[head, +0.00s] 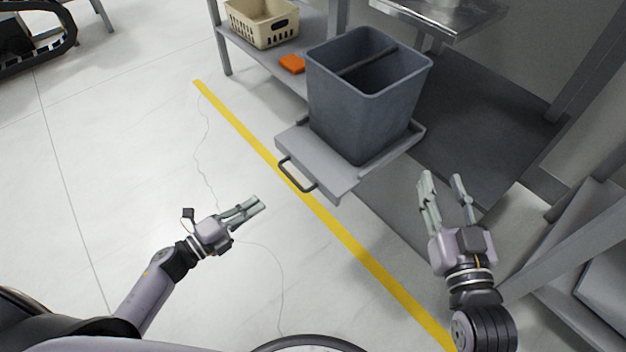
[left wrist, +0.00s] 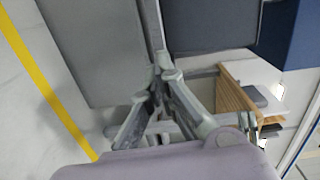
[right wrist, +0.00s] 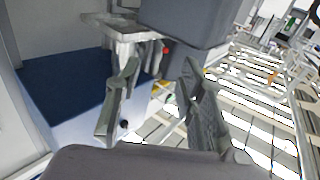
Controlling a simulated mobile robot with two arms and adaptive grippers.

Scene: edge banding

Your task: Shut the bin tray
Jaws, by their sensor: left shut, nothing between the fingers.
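The grey bin tray (head: 318,172) is pulled out from under the bench, towards me. A dark loop handle (head: 297,176) is on its front edge. A grey bin (head: 345,125) with a divider inside stands upright on the tray. My left gripper (head: 258,204) is shut and empty, in front of the handle and to its left, apart from it. It also shows in the left wrist view (left wrist: 160,88). My right gripper (head: 442,180) is open and empty, right of the tray and apart from it. It also shows in the right wrist view (right wrist: 160,75).
A beige basket (head: 262,24) and an orange item (head: 292,64) sit on a shelf behind the tray. A metal surface (head: 445,12) is at the upper right. A yellow line (head: 350,245) crosses the floor.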

